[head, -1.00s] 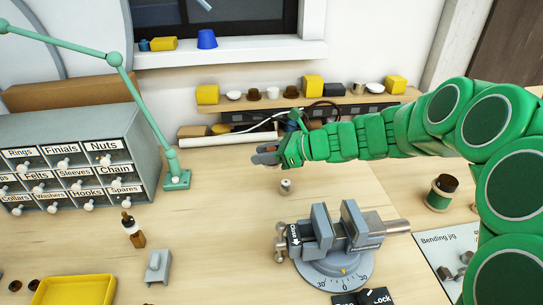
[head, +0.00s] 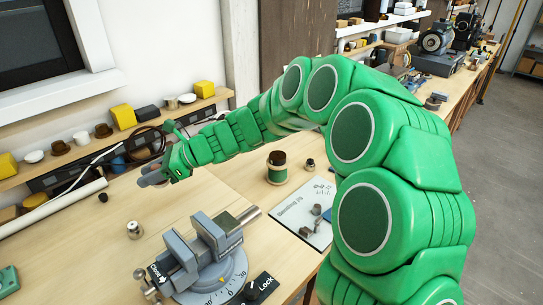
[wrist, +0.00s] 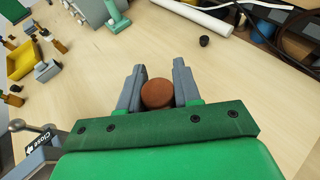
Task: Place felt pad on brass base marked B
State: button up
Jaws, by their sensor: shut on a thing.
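My gripper (head: 150,177) is held above the bench, left of the vise in the head view. In the wrist view its two grey fingers (wrist: 157,90) are shut on a round reddish-brown disc (wrist: 158,94), which looks like the felt pad. In the head view the disc cannot be made out in the jaws. I cannot read a mark B anywhere, so I cannot tell which piece is the brass base. A small metal cylinder (head: 134,229) stands on the bench below the gripper.
A grey vise (head: 205,250) on a dial stands in front. A black knob (wrist: 204,41) and a white tube (wrist: 195,17) lie beyond the fingers. A yellow tray (wrist: 22,62) is far left.

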jog(key=w+d+r+m+t, duration=0.15)
jog(key=w+d, duration=0.25)
jog(key=d, duration=0.7)
jog(key=w+d+r+m+t, duration=0.1)
jog(key=w+d+m+t, duration=0.25)
jog(key=d, duration=0.75)
jog(key=w+d+r+m+t, duration=0.15)
jog(key=w+d, duration=0.25)
jog(key=d, duration=0.7)
jog(key=h, duration=0.1)
send_over(272, 154)
jog(key=s, duration=0.1)
jog(key=shift+t, duration=0.25)
jog(key=f, duration=0.8)
jog(key=shift+s+d, duration=0.2)
jog(key=shift+w+a+f, duration=0.1)
jog(key=shift+w+f, duration=0.3)
jog(key=shift+f, duration=0.15)
jog(key=shift+w+a+f, duration=0.1)
jog(key=shift+w+f, duration=0.25)
jog(key=shift+f, duration=1.5)
jog(key=shift+f, duration=0.1)
jog(key=o, duration=1)
jog(key=shift+o, duration=0.2)
